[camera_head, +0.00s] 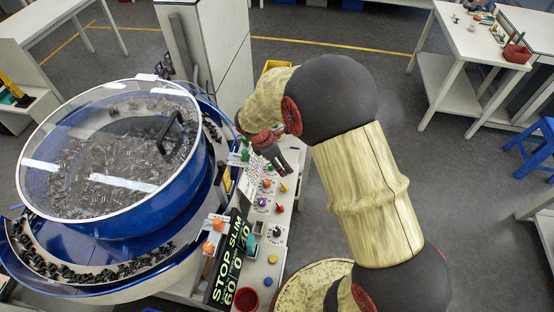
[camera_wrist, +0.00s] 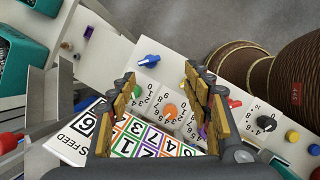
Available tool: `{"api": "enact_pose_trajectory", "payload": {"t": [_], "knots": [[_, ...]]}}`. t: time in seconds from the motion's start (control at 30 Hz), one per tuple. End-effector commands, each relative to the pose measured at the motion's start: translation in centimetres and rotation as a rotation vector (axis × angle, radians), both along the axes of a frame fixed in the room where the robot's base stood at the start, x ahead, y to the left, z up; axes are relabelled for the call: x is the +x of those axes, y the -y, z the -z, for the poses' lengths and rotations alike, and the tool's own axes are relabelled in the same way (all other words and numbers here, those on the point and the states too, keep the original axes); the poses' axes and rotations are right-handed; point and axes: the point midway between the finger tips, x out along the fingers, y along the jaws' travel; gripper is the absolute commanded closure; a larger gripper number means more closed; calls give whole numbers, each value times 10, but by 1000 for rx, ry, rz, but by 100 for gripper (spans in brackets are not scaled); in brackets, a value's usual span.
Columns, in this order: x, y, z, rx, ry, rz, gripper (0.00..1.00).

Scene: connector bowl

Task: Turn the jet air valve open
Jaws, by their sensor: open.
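The control panel (camera_head: 264,222) carries several coloured knobs beside the bowl. In the wrist view a blue lever-like handle (camera_wrist: 148,61) sits on the white surface just beyond my fingertips. Dials with an orange knob (camera_wrist: 170,111), a green knob (camera_wrist: 138,92) and a red knob (camera_wrist: 234,103) show between and beside my fingers. I cannot read a label that marks the jet air valve. My gripper (camera_wrist: 164,84) is open and empty above the panel, its fingers spread apart. In the head view my gripper (camera_head: 270,148) is over the panel's far end, partly hidden by my arm.
The blue bowl feeder (camera_head: 180,197) with a clear lid fills the left. A number card (camera_wrist: 150,137) lies under my fingers.

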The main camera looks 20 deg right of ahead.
Motion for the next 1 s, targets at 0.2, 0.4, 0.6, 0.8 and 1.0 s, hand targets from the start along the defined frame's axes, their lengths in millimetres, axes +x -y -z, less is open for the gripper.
{"api": "enact_pose_trajectory", "payload": {"t": [0.2,0.4,0.6,0.8,1.0], "knots": [[14,3,-7,-22,-35,-192,50],[15,3,-5,-23,-56,-248,50],[15,9,10,-23,-59,-247,50],[17,20,39,-22,-59,-246,50],[20,29,62,-22,-57,-247,50]]}}
